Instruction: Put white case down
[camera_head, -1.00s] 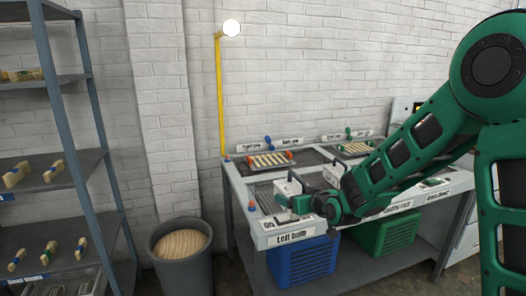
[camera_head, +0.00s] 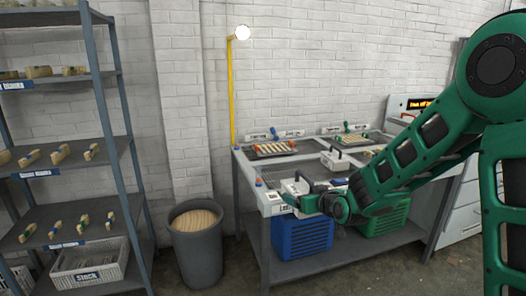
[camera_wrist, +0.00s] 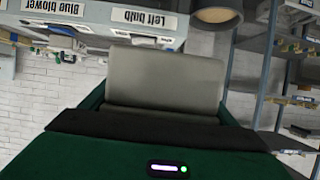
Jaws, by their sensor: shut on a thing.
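A white case (camera_head: 297,187) with a dark upright handle shows at my gripper (camera_head: 312,203) in the head view, by the front left of the workbench. The arm hides part of it. My gripper is shut on it. In the wrist view a plain pale grey face, likely the held case (camera_wrist: 163,78), fills the space ahead of my gripper. I cannot tell whether the case touches the bench. A second white case (camera_head: 335,161) with a dark handle stands farther back on the workbench (camera_head: 240,172).
Trays of wooden pieces (camera_head: 272,148) lie at the back of the bench. A blue crate (camera_head: 300,236) and a green crate (camera_head: 385,217) sit below. A grey bin (camera_head: 194,258) stands left of the bench, beside a shelf rack (camera_head: 105,105). A yellow lamp post (camera_head: 231,95) rises behind.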

